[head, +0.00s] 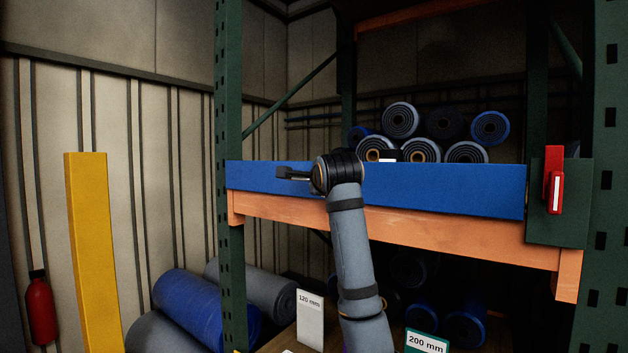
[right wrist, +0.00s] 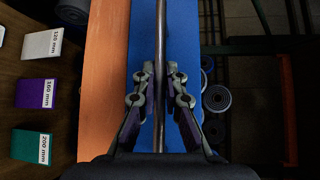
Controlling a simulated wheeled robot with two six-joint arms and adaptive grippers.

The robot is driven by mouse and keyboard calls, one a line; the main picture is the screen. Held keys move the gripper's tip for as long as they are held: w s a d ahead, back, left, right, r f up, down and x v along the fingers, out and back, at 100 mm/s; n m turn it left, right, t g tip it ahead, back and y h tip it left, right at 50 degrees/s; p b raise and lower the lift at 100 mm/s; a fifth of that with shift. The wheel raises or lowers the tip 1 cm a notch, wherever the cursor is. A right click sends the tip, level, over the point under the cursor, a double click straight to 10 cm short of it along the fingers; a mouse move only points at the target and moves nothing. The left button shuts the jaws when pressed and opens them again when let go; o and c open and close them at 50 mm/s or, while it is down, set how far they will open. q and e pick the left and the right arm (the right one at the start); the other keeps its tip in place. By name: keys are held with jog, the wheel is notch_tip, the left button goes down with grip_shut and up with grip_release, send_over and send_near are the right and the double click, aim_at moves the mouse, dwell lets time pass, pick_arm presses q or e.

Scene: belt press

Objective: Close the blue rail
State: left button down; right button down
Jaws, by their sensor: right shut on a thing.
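The blue rail (head: 440,188) lies level across the front of the rack, just above an orange beam (head: 440,232). Its right end is beside a dark green plate with a red latch (head: 553,180); I cannot tell whether they touch. My right gripper (head: 284,174) is at the rail's left part, its arm rising from below and hiding some of the rail. In the right wrist view my gripper (right wrist: 160,76) is shut on a thin dark bar (right wrist: 161,30) running along the blue rail (right wrist: 144,40). My left gripper is not in view.
Several rolls (head: 400,120) lie on the shelf behind the rail. A yellow post (head: 88,250) and a red extinguisher (head: 39,310) stand at left. Rolls (head: 190,300) lie low behind the left upright (head: 230,270). Size cards (head: 311,318) stand below.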

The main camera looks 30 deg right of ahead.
jog(key=c, duration=1.4)
grip_release()
jog(key=shift+d, duration=0.1)
jog(key=v, duration=1.2)
jog(key=shift+f, duration=0.2)
